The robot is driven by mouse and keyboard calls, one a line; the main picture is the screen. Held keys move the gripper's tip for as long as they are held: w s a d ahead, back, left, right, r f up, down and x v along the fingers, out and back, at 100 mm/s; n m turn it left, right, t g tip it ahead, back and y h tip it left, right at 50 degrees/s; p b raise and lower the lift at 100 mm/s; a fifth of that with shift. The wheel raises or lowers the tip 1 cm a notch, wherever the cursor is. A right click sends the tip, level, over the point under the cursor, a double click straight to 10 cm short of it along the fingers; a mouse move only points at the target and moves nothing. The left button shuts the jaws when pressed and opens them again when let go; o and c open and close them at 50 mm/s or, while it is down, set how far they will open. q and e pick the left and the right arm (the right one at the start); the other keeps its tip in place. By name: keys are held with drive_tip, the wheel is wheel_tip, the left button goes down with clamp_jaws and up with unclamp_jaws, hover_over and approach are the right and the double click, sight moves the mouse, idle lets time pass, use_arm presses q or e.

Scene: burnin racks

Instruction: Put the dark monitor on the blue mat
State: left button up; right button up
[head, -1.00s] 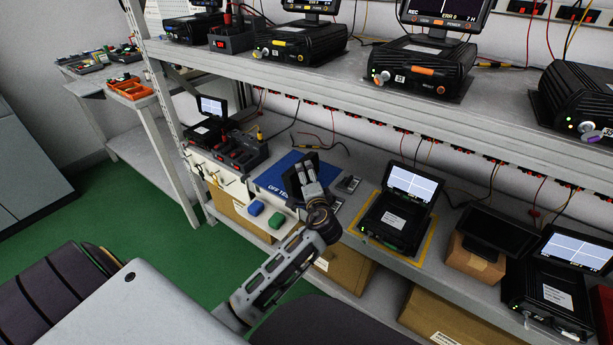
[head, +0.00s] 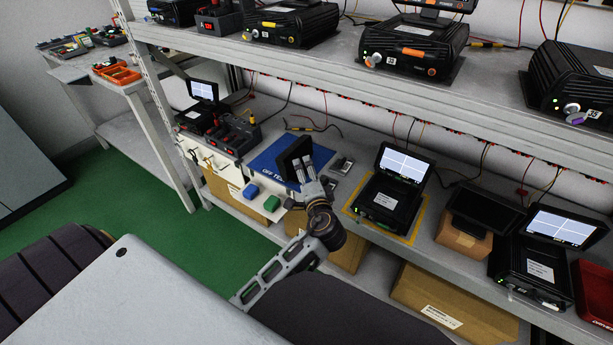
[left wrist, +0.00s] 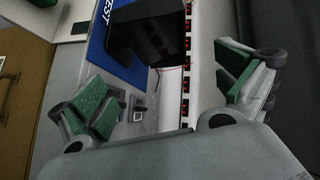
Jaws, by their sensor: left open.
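A dark monitor (head: 293,155) stands tilted on the blue mat (head: 262,163) on the lower shelf. Its near side is partly hidden by my left gripper (head: 303,168). In the left wrist view the monitor (left wrist: 150,35) shows as a black housing over the blue mat (left wrist: 98,48), beyond the fingertips. My left gripper (left wrist: 165,85) is open, its green-padded fingers wide apart with nothing between them. Whether a fingertip still touches the monitor cannot be told. A second dark-screened monitor (head: 484,208) sits on a cardboard box (head: 462,238) to the right. My right gripper is not in view.
Right of the mat stands a lit unit (head: 390,200) inside a yellow outline, then another lit unit (head: 535,265) beyond the box. Green (head: 257,199) and blue (head: 251,190) pieces lie at the shelf's front left. The upper shelf (head: 330,85) overhangs with several black units.

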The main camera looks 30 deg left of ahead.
use_arm(q)
drive_tip(key=s+d+f+n+g+h, duration=0.1)
drive_tip(key=s+d+f+g+h, duration=0.15)
drive_tip(key=s+f, duration=0.4)
drive_tip(key=s+d+f+n+g+h, duration=0.1)
drive_tip(key=s+f+g+h, duration=0.15)
drive_tip(key=f, duration=0.75)
drive_tip(key=s+d+f+n+g+h, duration=0.1)
drive_tip(key=s+d+f+g+h, duration=0.1)
drive_tip(key=s, duration=0.5)
drive_tip(key=s+d+f+n+g+h, duration=0.1)
drive_tip(key=s+d+f+g+h, duration=0.1)
drive_tip(key=s+d+f+h, duration=0.2)
wheel_tip(320, 180, down, 2)
drive_tip(key=s+d, duration=0.1)
drive_tip(key=s, duration=0.1)
drive_tip(key=shift+s+n+g, duration=0.3)
drive_tip(key=shift+s+n, duration=0.05)
drive_tip(key=shift+n, duration=0.05)
